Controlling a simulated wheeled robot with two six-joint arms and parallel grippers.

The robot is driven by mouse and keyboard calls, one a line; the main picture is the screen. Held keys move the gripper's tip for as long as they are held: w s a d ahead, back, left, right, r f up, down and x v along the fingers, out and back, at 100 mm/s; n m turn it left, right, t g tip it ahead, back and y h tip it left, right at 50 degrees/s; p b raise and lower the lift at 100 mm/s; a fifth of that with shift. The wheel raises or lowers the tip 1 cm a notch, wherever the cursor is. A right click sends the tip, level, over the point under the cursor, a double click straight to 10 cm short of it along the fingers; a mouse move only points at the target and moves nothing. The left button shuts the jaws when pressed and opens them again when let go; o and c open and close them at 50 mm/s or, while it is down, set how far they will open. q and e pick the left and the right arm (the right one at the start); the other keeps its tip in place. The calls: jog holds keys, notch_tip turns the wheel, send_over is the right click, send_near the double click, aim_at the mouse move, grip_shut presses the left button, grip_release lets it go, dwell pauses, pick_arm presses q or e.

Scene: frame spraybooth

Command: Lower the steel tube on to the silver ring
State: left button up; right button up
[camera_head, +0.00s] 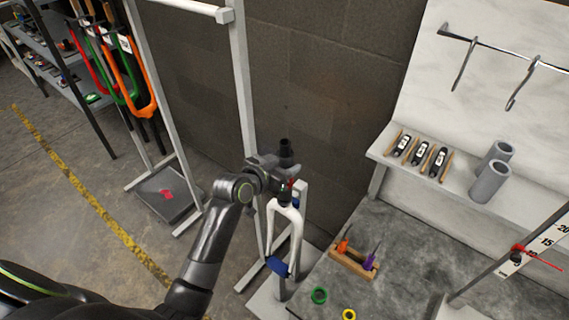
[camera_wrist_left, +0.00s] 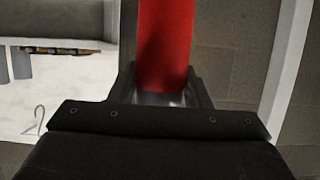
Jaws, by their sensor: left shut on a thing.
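My left gripper (camera_head: 287,184) is shut around an upright piece above the white fork (camera_head: 289,222); I take this piece to be the steel tube. Its dark upper end (camera_head: 286,150) sticks up above the gripper in the head view. In the left wrist view a red face of the held piece (camera_wrist_left: 165,45) rises from between the fingers (camera_wrist_left: 160,98), with a little bright metal at its foot. The silver ring cannot be made out; the gripper and the held piece cover the top of the fork. I cannot tell whether the tube touches anything below. My right gripper is out of view.
A wooden block (camera_head: 352,262) with orange and purple tools sits on the grey bench (camera_head: 400,280), near green (camera_head: 319,295) and yellow rings (camera_head: 349,314). A white frame post (camera_head: 241,80) rises behind my arm.

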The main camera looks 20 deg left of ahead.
pick_arm(q)
jog(key=shift+f+b, duration=0.35)
jog(key=shift+f, duration=0.2)
dwell(0.6)
